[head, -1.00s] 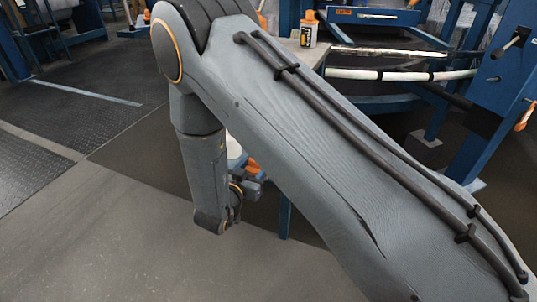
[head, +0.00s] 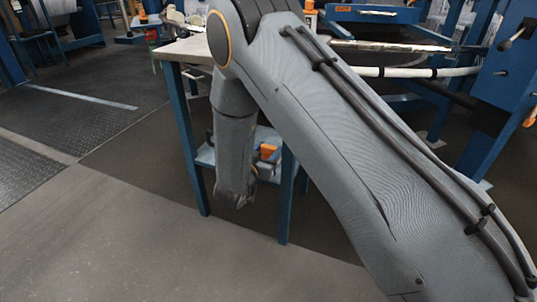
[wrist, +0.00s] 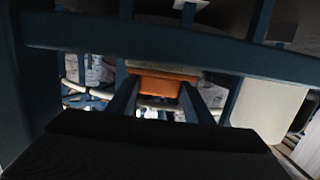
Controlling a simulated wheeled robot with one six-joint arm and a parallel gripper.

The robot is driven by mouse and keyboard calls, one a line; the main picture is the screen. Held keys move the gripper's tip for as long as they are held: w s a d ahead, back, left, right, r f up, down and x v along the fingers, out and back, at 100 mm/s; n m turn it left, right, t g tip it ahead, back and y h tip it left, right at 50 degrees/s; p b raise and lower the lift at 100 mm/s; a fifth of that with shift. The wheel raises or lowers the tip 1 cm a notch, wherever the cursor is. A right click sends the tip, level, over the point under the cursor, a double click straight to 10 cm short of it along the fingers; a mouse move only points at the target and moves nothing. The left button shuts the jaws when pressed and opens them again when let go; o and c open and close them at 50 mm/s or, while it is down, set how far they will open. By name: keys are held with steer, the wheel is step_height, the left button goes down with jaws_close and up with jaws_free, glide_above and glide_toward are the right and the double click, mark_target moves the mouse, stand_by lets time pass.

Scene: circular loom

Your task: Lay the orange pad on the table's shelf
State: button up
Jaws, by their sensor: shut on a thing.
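The orange pad (wrist: 160,86) sits between my two fingers in the wrist view, with a greyish band along its upper edge. My gripper (wrist: 160,95) is shut on it. The table (head: 185,48) has a light top and blue legs. Its low bluish shelf (head: 205,157) lies partly behind my arm in the head view. There, my wrist hangs in front of the table at about shelf height and hides the fingers. An orange patch (head: 268,151) shows just right of my wrist; I cannot tell whether it is the held pad.
A blue table leg (head: 287,195) stands right of my wrist and another (head: 186,140) stands left. A dark blue bar (wrist: 150,42) crosses above the pad in the wrist view. A pale panel (wrist: 268,108) is at right. The floor at front left is clear.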

steer(key=shift+f, duration=0.25)
steer(key=o, duration=1.2)
